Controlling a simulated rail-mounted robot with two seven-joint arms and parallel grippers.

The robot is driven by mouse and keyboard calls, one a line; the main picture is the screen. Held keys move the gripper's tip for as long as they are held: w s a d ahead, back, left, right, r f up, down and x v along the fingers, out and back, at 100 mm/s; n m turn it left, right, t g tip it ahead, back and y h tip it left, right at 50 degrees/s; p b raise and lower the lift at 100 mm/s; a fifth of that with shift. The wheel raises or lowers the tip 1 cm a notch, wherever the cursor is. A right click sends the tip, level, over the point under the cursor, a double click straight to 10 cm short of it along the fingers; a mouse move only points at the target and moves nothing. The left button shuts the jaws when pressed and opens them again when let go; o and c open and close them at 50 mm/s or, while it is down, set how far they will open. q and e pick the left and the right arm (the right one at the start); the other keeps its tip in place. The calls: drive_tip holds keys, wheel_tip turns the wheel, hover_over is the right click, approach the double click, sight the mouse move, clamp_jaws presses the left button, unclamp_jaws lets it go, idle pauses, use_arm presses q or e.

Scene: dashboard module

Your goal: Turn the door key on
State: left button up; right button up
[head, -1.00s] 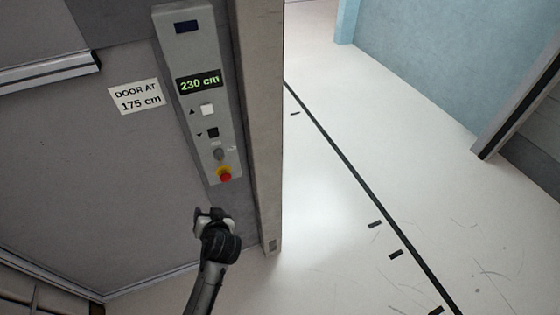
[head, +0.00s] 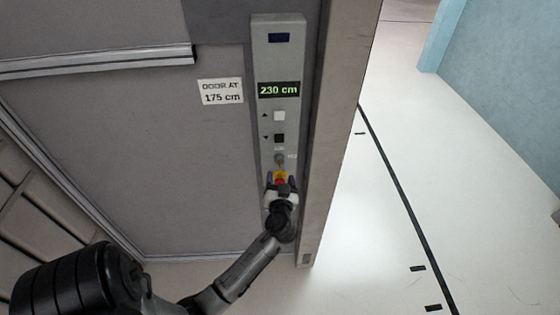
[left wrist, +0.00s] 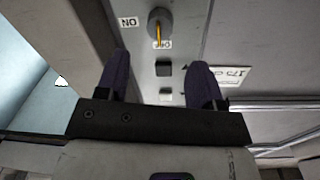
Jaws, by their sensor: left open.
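The key switch (head: 279,158) is a round grey knob on the grey control panel (head: 262,200), below the black button. In the left wrist view the key switch (left wrist: 160,20) shows near the top with a thin yellow-orange key mark pointing at the OFF label (left wrist: 162,44). The ON label (left wrist: 129,22) is to its left there. My right gripper is not in view.
The display (head: 279,90) reads 230 cm. A white button (head: 280,116) and a black button (head: 280,138) sit above the key. A sign (head: 221,91) reads DOOR AT 175 cm. A grey post (head: 335,130) stands right of the panel; open floor lies beyond.

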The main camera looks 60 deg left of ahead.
sight(280, 165)
use_arm(q)
drive_tip(key=p+x, duration=0.1)
drive_tip(key=x, duration=0.6)
drive_tip(key=shift+w+a+f, duration=0.1)
drive_tip(key=shift+w+a, duration=0.1)
drive_tip(key=shift+a, duration=0.1)
drive_tip(key=shift+c, duration=0.3)
drive_tip(key=c, duration=0.9)
drive_tip(key=shift+o, duration=0.2)
